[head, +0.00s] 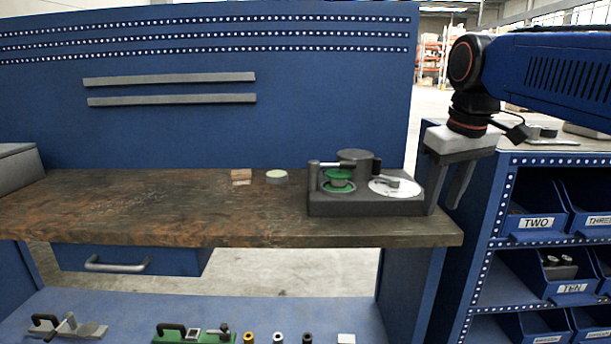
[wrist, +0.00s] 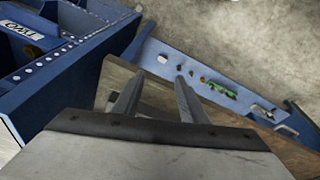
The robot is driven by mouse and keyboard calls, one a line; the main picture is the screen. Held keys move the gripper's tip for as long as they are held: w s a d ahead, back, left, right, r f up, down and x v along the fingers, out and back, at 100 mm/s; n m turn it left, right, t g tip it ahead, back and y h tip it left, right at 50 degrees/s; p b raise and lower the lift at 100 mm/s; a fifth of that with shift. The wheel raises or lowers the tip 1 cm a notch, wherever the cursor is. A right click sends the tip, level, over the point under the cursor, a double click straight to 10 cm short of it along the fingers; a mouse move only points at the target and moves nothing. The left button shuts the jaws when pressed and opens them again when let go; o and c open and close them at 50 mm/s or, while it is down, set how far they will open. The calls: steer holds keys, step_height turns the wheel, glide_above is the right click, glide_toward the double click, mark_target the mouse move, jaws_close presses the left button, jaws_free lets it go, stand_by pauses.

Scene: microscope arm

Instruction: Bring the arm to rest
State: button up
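My gripper (head: 442,207) hangs fingers-down at the right end of the workbench, just right of the dark fixture. Its two fingers are apart. In the wrist view my gripper (wrist: 158,76) also shows spread fingers with nothing between them. My blue arm reaches in from the upper right of the head view. The dark fixture (head: 365,207) stands on the wooden workbench top (head: 130,215) and carries a green round part, a white disc and a grey cylinder. I cannot tell whether the left finger touches the fixture or bench edge.
A blue bin rack (head: 500,215) with labelled bins stands close on the right; it also shows in the wrist view (wrist: 75,60). A small block (head: 241,174) and a round pale piece (head: 277,176) lie on the bench. The lower shelf (head: 130,305) holds several small parts.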

steer(key=s+d+f+m+t, duration=0.1)
steer(key=s+f, duration=0.7)
steer(key=f, duration=0.3)
steer(key=s+d+f+m+t, duration=0.1)
steer(key=s+f+m, duration=0.1)
steer(key=s+f, duration=0.6)
step_height(320, 180, down, 4)
steer(key=shift+s+d+f+m, duration=0.15)
steer(key=shift+d+f+m, duration=0.05)
steer(key=shift+m, duration=0.1)
